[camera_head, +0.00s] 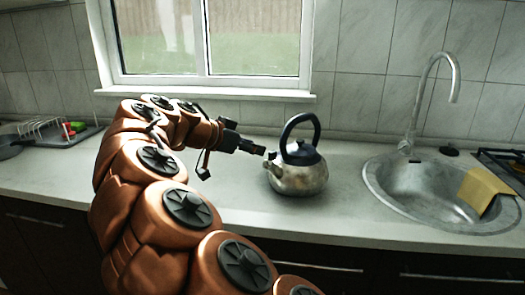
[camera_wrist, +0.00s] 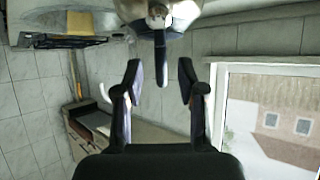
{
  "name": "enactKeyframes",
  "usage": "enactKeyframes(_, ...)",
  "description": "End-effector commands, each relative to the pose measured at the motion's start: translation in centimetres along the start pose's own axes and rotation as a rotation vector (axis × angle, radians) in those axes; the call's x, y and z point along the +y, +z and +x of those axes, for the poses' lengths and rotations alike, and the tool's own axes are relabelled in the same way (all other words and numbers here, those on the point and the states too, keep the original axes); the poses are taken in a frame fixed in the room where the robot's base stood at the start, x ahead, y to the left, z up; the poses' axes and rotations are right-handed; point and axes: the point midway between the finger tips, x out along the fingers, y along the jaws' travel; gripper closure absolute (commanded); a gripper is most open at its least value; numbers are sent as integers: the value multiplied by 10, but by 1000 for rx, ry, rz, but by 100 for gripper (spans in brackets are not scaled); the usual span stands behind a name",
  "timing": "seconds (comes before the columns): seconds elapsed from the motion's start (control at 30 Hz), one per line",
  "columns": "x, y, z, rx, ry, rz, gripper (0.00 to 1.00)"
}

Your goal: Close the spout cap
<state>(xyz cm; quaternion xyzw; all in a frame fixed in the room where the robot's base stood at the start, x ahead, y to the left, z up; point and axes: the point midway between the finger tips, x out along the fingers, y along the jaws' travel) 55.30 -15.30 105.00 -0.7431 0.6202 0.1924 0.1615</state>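A worn metal kettle (camera_head: 298,180) with a black lid and a tall black handle (camera_head: 287,132) stands upright on the counter. Its short spout (camera_head: 270,156) points left, toward my gripper; the cap there is too small to tell open from closed. My gripper (camera_head: 258,149) is just left of the spout at about its height. In the wrist view, which is upside down, my gripper (camera_wrist: 160,70) is open, with its two black fingers apart and nothing held. The kettle's body (camera_wrist: 198,9) is at the top edge, with the spout end (camera_wrist: 157,20) in front and the handle showing between the fingers.
A round metal sink (camera_head: 420,195) with a tall tap (camera_head: 444,58) and a yellow cloth (camera_head: 483,190) is right of the kettle. A dish rack (camera_head: 45,128) stands far left. The window (camera_head: 210,45) is behind. The counter in front of the kettle is clear.

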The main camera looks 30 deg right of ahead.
Motion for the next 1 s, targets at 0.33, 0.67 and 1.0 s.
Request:
enactKeyframes(0.33, -1, 0, -45, 0, -2, -1, 60)
enactKeyframes(0.67, 0, 1, -49, -1, 2, -1, 60)
enactKeyframes(1.0, 3, 0, -48, -7, 5, -5, 60)
